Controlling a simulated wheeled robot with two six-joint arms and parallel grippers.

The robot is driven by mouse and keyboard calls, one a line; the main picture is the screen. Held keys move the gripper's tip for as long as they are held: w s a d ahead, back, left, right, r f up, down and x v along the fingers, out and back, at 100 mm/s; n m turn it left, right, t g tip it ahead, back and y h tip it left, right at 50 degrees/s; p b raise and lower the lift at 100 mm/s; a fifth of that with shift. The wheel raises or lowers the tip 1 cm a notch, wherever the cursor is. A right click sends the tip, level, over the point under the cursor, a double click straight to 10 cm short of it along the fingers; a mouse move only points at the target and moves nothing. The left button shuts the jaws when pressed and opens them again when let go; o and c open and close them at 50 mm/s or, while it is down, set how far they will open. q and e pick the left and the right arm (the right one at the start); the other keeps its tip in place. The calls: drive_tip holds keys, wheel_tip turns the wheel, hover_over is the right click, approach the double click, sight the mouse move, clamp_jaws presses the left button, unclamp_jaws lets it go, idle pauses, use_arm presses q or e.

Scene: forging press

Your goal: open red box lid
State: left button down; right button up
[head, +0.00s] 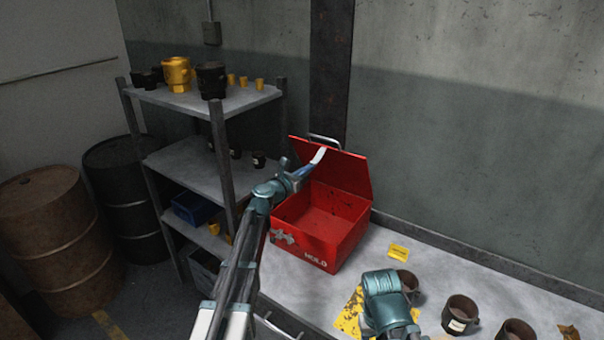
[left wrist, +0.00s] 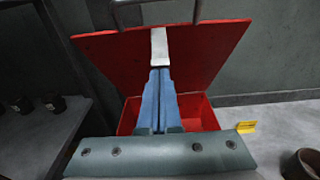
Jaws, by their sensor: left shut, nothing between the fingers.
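The red box (head: 318,232) stands on the grey table, with its lid (head: 343,170) raised and tilted back toward the wall. The box's inside shows and looks empty. A metal handle (head: 325,140) sits at the lid's top edge, and a latch (head: 282,237) is on the front. My left gripper (head: 319,156) is shut and empty, in front of the raised lid and above the box opening. In the left wrist view its closed fingers (left wrist: 159,50) overlap the lid (left wrist: 205,50); I cannot tell whether they touch it. My right arm shows at the bottom, but its fingers are not visible.
A metal shelf (head: 205,165) with yellow and dark pots stands left of the box. Drums (head: 122,190) are farther left. Brown cups (head: 460,314) and a yellow card (head: 398,252) are on the table to the right. The wall is close behind the lid.

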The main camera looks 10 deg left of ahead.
sight(316, 158)
use_arm(q)
drive_tip(key=w+r+p, duration=0.1)
drive_tip(key=w+r, duration=0.1)
drive_tip(key=w+d+r+p, duration=0.1)
drive_tip(key=r+p, duration=0.1)
drive_tip(key=w+d+r+p, duration=0.1)
drive_tip(key=w+r, duration=0.1)
drive_tip(key=shift+w+p, duration=0.35)
drive_tip(key=w+d+r+p, duration=0.3)
drive_tip(key=w+r+p, duration=0.1)
drive_tip(key=w, duration=0.5)
drive_tip(key=shift+w+d, duration=0.2)
drive_tip(key=shift+d, duration=0.05)
drive_tip(key=shift+s+r, duration=0.1)
